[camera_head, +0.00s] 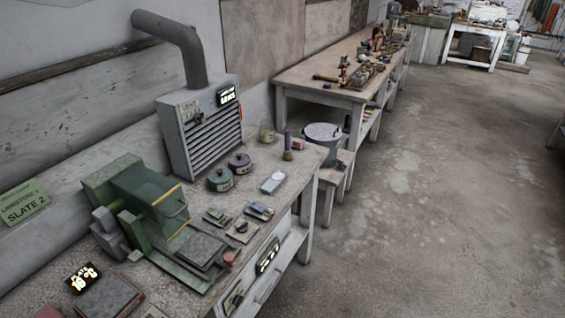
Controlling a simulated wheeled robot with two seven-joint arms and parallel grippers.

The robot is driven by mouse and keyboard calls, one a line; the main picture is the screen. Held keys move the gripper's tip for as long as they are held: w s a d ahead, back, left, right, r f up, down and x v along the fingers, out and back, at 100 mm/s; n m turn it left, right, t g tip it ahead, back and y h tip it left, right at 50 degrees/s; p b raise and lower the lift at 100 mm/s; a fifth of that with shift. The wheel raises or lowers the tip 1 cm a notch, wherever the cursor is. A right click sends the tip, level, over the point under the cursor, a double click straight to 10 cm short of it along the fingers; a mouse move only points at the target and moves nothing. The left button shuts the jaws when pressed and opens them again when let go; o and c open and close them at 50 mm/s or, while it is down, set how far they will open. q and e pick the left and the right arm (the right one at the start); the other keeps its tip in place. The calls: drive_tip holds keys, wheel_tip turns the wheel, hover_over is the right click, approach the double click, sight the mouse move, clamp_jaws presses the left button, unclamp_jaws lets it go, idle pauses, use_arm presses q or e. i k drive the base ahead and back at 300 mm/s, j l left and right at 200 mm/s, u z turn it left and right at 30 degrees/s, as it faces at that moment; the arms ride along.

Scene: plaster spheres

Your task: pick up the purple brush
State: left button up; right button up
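A small upright item with a dark, purplish upper part and an olive-yellow lower part (288,146) stands near the far end of the near workbench. It may be the purple brush, but it is too small to tell for sure. Neither of my grippers shows in the head view.
The near workbench (188,279) holds a green machine (130,190), a grey vented unit with a duct (202,125), two round tins (220,180), and several small tools and blocks. A grey bucket (324,142) stands beyond its far end. The concrete floor on the right is clear.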

sight(287, 157)
drive_tip(key=i+l+u, duration=0.15)
drive_tip(key=u, duration=0.3)
drive_tip(key=i+l+u, duration=0.1)
drive_tip(key=u, duration=0.35)
drive_tip(key=l+u, duration=0.25)
drive_tip(key=u, duration=0.2)
drive_tip(key=i, duration=0.05)
